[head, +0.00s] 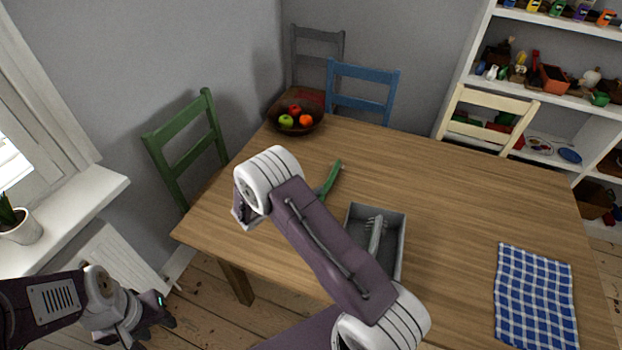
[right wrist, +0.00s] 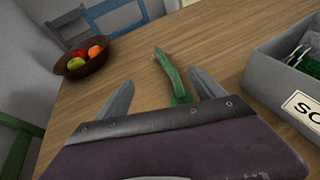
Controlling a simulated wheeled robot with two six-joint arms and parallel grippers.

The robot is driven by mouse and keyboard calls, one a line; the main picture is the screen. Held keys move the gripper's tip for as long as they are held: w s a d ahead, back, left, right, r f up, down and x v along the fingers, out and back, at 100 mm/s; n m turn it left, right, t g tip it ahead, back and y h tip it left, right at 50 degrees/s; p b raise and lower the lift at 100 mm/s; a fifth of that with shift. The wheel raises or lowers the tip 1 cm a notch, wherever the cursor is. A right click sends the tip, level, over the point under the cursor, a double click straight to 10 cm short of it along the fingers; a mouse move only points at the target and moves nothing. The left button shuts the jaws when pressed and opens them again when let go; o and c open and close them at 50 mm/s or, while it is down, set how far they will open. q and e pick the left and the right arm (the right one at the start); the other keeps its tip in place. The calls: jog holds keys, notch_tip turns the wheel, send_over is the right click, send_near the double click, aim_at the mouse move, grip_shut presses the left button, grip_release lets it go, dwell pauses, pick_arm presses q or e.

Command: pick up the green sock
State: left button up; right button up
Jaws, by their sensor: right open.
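The green sock (head: 331,180) lies on the wooden table, partly hidden behind my right arm in the head view. In the right wrist view the green sock (right wrist: 168,68) is long and narrow, and its near end lies between my fingertips as seen there. My right gripper (right wrist: 162,92) is open and empty, pointing at the sock; I cannot tell its height over the table. In the head view my right arm hides its fingers. My left gripper (head: 155,308) is low at the lower left, away from the table; its jaws are unclear.
A grey box (head: 402,225) with a partly visible label (right wrist: 306,108) stands right of the sock, holding a light grey item. A fruit bowl (head: 288,130) sits at the far left corner, a blue checked cloth (head: 535,298) at right. Chairs surround the table (head: 450,195).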

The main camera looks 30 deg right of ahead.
send_near(326, 183)
jog(key=shift+s+a+r+n, duration=0.2)
jog(key=shift+s+a+n, duration=0.2)
jog(key=shift+s+a, duration=0.6)
jog(key=shift+s+r, duration=0.15)
jog(key=shift+r, duration=0.1)
jog(key=x, duration=0.3)
jog(key=shift+w+f, duration=0.3)
jog(key=shift+w+d+f, duration=0.1)
jog(key=shift+w+d, duration=0.1)
jog(key=shift+d, duration=0.25)
jog(key=x, duration=0.4)
jog(key=shift+s+f, duration=0.2)
jog(key=shift+f, duration=0.1)
jog(key=shift+w+d+f, duration=0.15)
jog(key=shift+w+d, duration=0.1)
jog(key=shift+d, duration=0.1)
jog(key=shift+s+a, duration=0.1)
jog(key=c, duration=0.4)
pick_arm(q)
jog(key=shift+s+d, duration=0.2)
jog(key=shift+s, duration=0.5)
pick_arm(e)
jog(key=c, duration=1)
